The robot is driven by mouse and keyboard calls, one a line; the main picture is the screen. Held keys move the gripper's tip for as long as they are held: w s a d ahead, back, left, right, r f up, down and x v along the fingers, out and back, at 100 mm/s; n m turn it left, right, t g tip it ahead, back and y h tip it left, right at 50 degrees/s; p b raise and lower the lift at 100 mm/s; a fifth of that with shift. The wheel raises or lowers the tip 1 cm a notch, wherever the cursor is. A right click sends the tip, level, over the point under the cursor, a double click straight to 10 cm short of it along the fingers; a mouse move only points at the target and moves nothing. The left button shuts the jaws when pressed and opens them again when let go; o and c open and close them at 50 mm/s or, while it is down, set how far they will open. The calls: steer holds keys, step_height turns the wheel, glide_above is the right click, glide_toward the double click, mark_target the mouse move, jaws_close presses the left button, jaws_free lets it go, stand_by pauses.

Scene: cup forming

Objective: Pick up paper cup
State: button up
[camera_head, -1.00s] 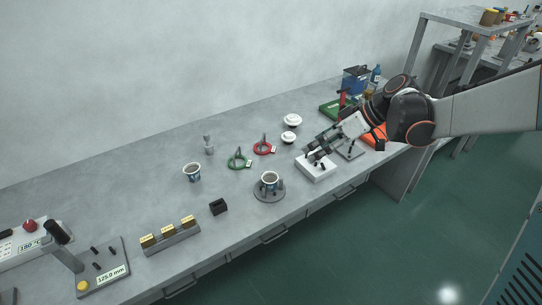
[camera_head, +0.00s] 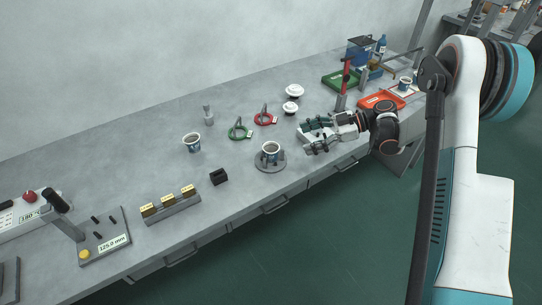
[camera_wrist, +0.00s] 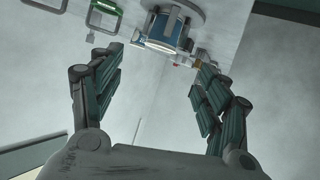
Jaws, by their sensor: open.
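A white and blue paper cup (camera_head: 270,150) stands upright on a grey round base near the table's front edge. In the wrist view this cup (camera_wrist: 166,28) shows at the top centre, ahead of the fingers and apart from them. My gripper (camera_head: 305,137) is open and empty, low over the table, just right of that cup, fingers pointing left toward it. In the wrist view my gripper (camera_wrist: 155,62) has its fingers spread wide. A second paper cup (camera_head: 191,142) stands farther left. A third (camera_head: 405,83) stands at the right by the orange tray (camera_head: 380,101).
A green ring (camera_head: 238,133), a red ring (camera_head: 264,119) and white lidded pieces (camera_head: 290,107) lie behind the cup. A green tray (camera_head: 341,81) is at the back right.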

mark_target(278, 146)
steer(key=b+x, duration=0.1)
steer(key=x, duration=0.5)
steer(key=b+x, duration=0.2)
steer(key=x, duration=0.2)
steer(key=shift+s+a+f+b, duration=0.15)
steer(key=shift+s+f+b, duration=0.05)
steer(key=shift+b, duration=0.2)
steer(key=shift+a+f, duration=0.1)
steer(key=shift+a, duration=0.3)
steer(key=shift+c, duration=0.5)
steer(key=c, duration=0.7)
